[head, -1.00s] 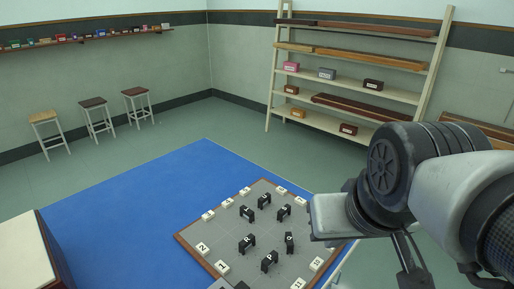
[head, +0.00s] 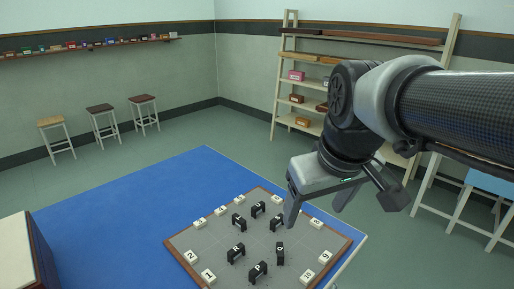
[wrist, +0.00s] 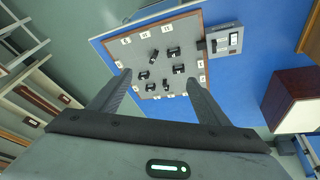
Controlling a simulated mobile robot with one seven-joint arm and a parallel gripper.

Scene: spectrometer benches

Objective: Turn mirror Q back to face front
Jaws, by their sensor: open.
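Mirror Q (head: 280,254) is a small black upright block with a white letter on top, on the right part of the grey board (head: 206,258). It stands turned at a different angle from the neighbouring mirror P (head: 258,270) and mirror K (head: 236,252). My gripper (head: 318,206) is open and empty, above the far right part of the board, clear of the mirrors. In the wrist view the board lies between and beyond my open fingers (wrist: 158,80); several black mirrors show there, but their letters are too small to tell Q.
Several other black mirrors stand close to Q. White numbered tiles, such as tile 1 (head: 208,277), line the board's edges. The board lies on a blue table (head: 110,235). A grey device (wrist: 224,40) sits beside the board. A shelf rack (head: 283,75) stands behind.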

